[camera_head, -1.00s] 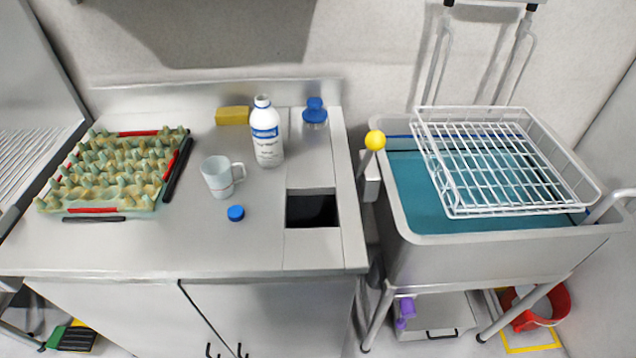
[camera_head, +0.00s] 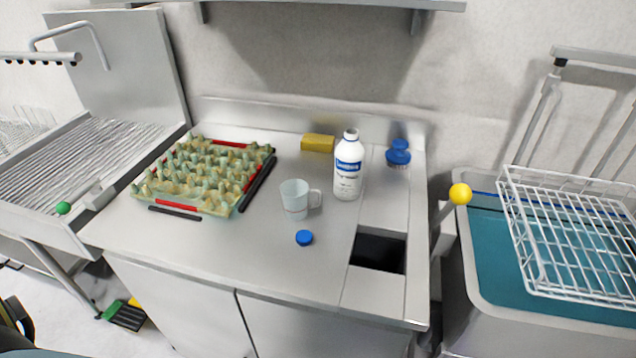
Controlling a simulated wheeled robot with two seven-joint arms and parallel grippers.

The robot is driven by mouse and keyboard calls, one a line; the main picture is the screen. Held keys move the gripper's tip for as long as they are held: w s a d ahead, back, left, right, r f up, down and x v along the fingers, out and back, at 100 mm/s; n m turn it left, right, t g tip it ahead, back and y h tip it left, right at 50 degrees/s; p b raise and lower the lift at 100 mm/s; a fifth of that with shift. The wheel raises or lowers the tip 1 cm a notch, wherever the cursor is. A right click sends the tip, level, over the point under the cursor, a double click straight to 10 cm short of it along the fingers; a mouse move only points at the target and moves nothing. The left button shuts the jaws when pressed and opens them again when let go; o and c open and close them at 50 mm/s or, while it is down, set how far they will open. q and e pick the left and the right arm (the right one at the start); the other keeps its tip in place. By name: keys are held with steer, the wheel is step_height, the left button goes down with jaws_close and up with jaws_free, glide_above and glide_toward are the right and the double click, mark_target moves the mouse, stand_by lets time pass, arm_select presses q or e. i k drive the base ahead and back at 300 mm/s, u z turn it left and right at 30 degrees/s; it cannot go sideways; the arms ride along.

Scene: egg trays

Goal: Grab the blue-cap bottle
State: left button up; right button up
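A white bottle (camera_head: 348,166) with a blue label stands upright on the steel counter (camera_head: 250,240), right of the middle. Its neck looks white. A round blue cap (camera_head: 304,238) lies apart on the counter, in front of a white mug (camera_head: 296,198) with its handle to the right. Neither gripper shows in the head view. A dark shape at the lower left edge may be part of my own body.
An egg tray (camera_head: 203,176) with red and black bars lies left. A yellow sponge (camera_head: 318,143) and blue brush (camera_head: 398,153) stand behind. A square opening (camera_head: 378,252) cuts the counter's right side. A sink with a white rack (camera_head: 575,235) is at right.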

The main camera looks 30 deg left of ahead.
mark_target(348, 155)
steer(key=k, duration=0.5)
steer(key=z, duration=1.65)
steer(key=i, duration=1.1)
steer(key=u, duration=1.9)
